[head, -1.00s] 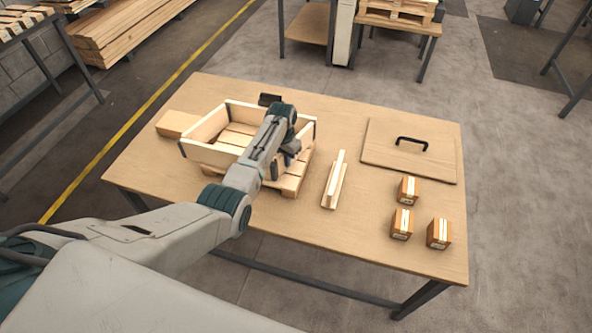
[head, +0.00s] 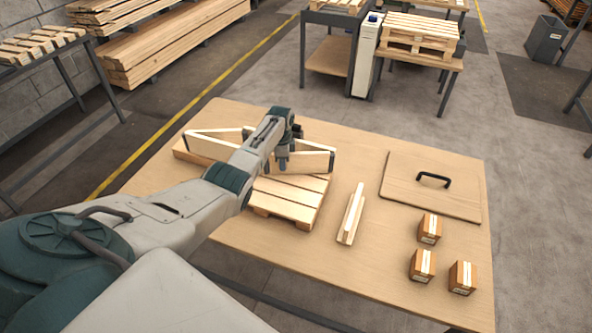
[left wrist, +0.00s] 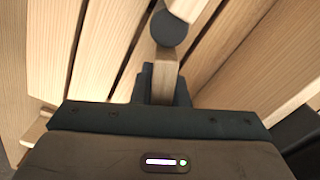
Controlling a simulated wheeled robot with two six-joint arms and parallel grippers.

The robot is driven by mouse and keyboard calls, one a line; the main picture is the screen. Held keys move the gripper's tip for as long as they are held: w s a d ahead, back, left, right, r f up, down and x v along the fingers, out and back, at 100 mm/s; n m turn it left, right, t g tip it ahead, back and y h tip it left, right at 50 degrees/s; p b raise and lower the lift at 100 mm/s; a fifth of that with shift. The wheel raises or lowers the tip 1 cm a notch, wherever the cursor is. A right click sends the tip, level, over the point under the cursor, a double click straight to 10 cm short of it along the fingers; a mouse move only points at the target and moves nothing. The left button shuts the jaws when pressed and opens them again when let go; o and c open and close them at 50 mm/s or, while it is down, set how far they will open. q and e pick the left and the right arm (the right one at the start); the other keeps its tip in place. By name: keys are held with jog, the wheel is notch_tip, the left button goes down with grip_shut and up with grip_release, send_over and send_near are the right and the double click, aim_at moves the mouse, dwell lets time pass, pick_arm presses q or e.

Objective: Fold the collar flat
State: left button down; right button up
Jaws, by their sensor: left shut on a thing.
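The collar is a pale wooden frame with dark corner hinges. Its left boards (head: 212,146) and right board (head: 312,160) stand on edge at the far left part of the table, at and behind the pallet (head: 292,203). It now makes a skewed, flattened shape, not lying flat. My left gripper (head: 282,163) is shut on a collar board near the middle. In the left wrist view the fingers (left wrist: 163,84) hold a board edge beside a round dark hinge (left wrist: 170,28). My forearm hides part of the collar. My right gripper is out of view.
On the table (head: 240,240), a slotted wooden stand (head: 351,214) is right of the pallet. A wooden panel with a black handle (head: 433,180) lies farther right. Small cartons (head: 429,228) stand at the front right.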

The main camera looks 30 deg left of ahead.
pick_arm(q)
jog(key=shift+w+a+m+b, duration=0.35)
jog(key=shift+w+a+m, duration=0.05)
jog(key=shift+w+a, duration=0.1)
jog(key=shift+d+r, duration=0.1)
jog(key=shift+r, duration=0.05)
jog(key=shift+w, duration=0.1)
jog(key=c, duration=1.5)
grip_release()
jog(key=shift+o, duration=0.3)
notch_tip(320, 180, up, 11)
jog(key=b, duration=0.1)
jog(key=shift+f, duration=0.25)
